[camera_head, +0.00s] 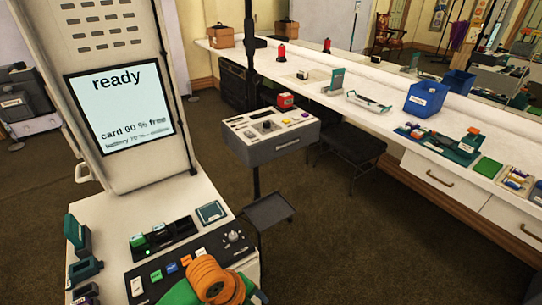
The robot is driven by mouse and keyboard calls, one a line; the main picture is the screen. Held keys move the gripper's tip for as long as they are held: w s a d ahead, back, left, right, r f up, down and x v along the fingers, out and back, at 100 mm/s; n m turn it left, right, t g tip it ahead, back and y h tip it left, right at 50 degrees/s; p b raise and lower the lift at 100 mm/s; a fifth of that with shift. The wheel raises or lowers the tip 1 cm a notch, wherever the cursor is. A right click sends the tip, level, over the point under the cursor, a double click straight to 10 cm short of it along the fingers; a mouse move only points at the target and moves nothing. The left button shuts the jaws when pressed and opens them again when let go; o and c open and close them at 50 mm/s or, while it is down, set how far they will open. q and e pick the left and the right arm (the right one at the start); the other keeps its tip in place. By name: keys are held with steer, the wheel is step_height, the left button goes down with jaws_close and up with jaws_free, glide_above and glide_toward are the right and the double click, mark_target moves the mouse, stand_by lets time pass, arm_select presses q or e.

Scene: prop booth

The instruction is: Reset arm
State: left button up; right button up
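An orange ribbed piece (210,280) with green parts beside it shows at the bottom edge, over the front of the white console (190,195). I cannot tell whether it belongs to one of my arms. No gripper fingers of mine can be made out in the head view. The console's screen (119,107) reads "ready", with "card 60 % free" and a smaller battery line below. A dark control panel (190,262) with coloured buttons and a knob lies on the console's sloping top.
A grey control box (272,150) on a post stands beyond the console, with a small dark shelf (268,210) below it. A long white bench (330,85) with a blue bin (426,98) runs along the right. The brown carpet (370,240) at lower right is clear.

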arm_select(q)
steer(key=s+a+f+n+t+y, duration=0.15)
steer(key=s+a+n, duration=0.4)
steer(key=n, duration=0.65)
steer(key=s+a+n+t+y, duration=0.15)
steer(key=s+a+n, duration=0.25)
steer(key=a+n, duration=0.55)
step_height(320, 180, down, 15)
steer(key=s+d+n+g, duration=0.2)
steer(key=n, duration=0.1)
steer(key=s+a+f+g, duration=0.1)
steer(key=s+f, duration=1.1)
steer(key=shift+s+a, duration=0.25)
steer(key=shift+a, duration=0.15)
